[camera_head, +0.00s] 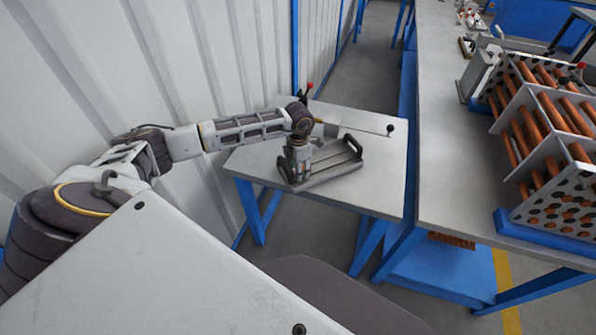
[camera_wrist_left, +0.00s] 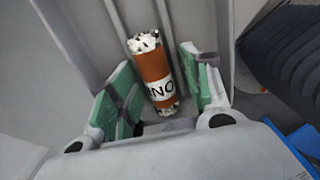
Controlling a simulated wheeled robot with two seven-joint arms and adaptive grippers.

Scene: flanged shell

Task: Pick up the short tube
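The short tube (camera_wrist_left: 153,72) is copper-brown with pale, mottled ends and a white label with dark letters. In the left wrist view it lies in a grey ribbed tray (camera_wrist_left: 88,30). My left gripper (camera_wrist_left: 158,62) is open, with its green-padded fingers on either side of the tube and a visible gap on each side. In the head view my left gripper (camera_head: 297,163) points down over the left part of the grey tray (camera_head: 335,176), which stands on a small table. The tube cannot be made out there. My right gripper is not in view.
The small table (camera_head: 375,185) has a grey top and blue legs. A corrugated white wall (camera_head: 230,50) is close on the left. A longer bench (camera_head: 450,150) on the right carries a rack (camera_head: 545,120) of copper tubes. The small table's right side is mostly clear.

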